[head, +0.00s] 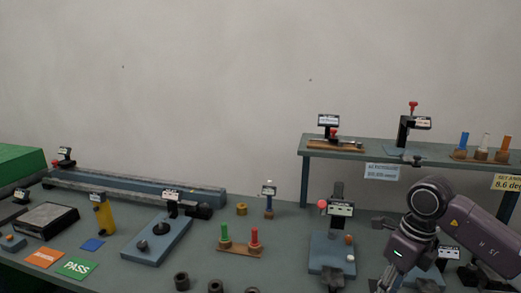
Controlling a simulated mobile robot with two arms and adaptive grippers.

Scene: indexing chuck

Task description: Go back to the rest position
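My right arm comes in from the right edge and bends down at a dark round joint. My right gripper (386,284) is low in the head view, beside the right part of the bench, and the bottom edge cuts it off. I cannot tell whether its fingers are apart or closed, or whether they hold anything. My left arm and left gripper are not in view.
A blue-based fixture with a display (340,209) stands just left of my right gripper. A raised shelf (390,158) runs behind my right arm. A peg board (240,250), dark rings (181,281) and a blue-grey plate fixture (150,247) occupy the bench (290,228).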

